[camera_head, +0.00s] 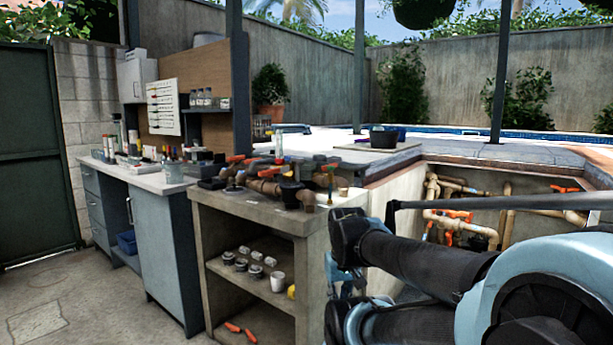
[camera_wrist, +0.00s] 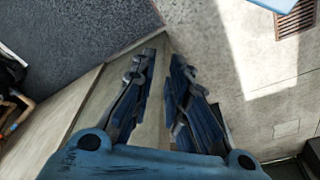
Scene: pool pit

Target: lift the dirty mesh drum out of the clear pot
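My gripper (camera_wrist: 163,60) shows in the wrist view with its two dark blue fingers apart and nothing between them. In the head view my arm fills the lower right, and I cannot clearly make out the fingers there. I cannot pick out the mesh drum for certain in either view. A small see-through container (camera_head: 173,172) stands on the white-topped workbench (camera_head: 145,178); I cannot tell whether it is the clear pot or what is in it. My gripper is well away from it.
A concrete counter (camera_head: 255,207) holds pipe fittings with orange handles (camera_head: 270,182); its shelves carry a white cup (camera_head: 277,281) and several small parts. A pit with pipes (camera_head: 455,215) lies behind my arm. A dark tub (camera_head: 383,137) stands on the far ledge. Floor at left is clear.

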